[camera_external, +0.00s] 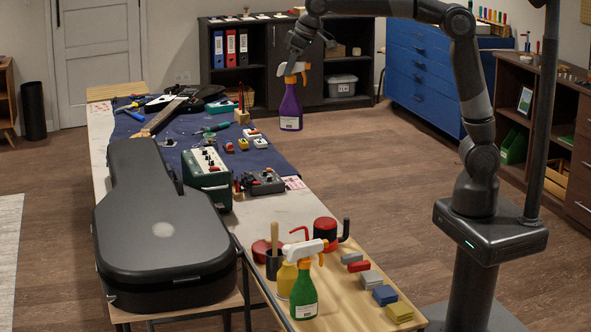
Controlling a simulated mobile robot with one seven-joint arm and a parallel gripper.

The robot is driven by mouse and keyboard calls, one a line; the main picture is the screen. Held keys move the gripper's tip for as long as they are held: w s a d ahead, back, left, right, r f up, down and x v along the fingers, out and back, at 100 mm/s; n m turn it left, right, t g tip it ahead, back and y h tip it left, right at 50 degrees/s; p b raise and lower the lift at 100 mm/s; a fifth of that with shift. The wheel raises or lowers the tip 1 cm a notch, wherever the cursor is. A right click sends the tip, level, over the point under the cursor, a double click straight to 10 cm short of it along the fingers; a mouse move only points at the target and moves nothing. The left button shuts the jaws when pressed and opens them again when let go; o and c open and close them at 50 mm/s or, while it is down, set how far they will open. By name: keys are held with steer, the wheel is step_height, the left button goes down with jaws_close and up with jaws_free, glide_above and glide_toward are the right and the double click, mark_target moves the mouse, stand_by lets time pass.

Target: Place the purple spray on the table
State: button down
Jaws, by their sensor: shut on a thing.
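The purple spray (290,108) is a purple bottle with a white label and an orange and white trigger head. It hangs upright in the air to the right of the table's far part. My gripper (297,64) is above it and shut on its head; the fingers are small and partly hidden against the dark shelf. The table (262,208) is long and light-topped, running from the back left to the front, with a dark blue cloth (262,160) over its far part.
Pedals, tools and a guitar crowd the cloth. A wooden surface (340,300) at the front holds a green spray (303,292), a yellow bottle, a red pot and several coloured blocks. Bare table shows beside the case.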

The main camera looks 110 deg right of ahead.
steer(key=s+d+f+m, duration=0.1)
steer(key=s+d, duration=0.4)
steer(key=s, duration=0.3)
steer(key=s+d+f+m, duration=0.1)
steer(key=s+d+f, duration=0.1)
steer(key=s+d, duration=0.45)
step_height(320, 180, down, 17)
steer(key=s+a, duration=0.2)
steer(key=w+a+f, duration=0.6)
steer(key=w+f, duration=0.4)
steer(key=f, duration=0.1)
steer(key=shift+w+f+h, duration=0.2)
steer(key=shift+f+h, duration=0.2)
steer(key=c, duration=1.3)
jaws_free()
steer(key=shift+f, duration=0.15)
steer(key=shift+o, duration=0.2)
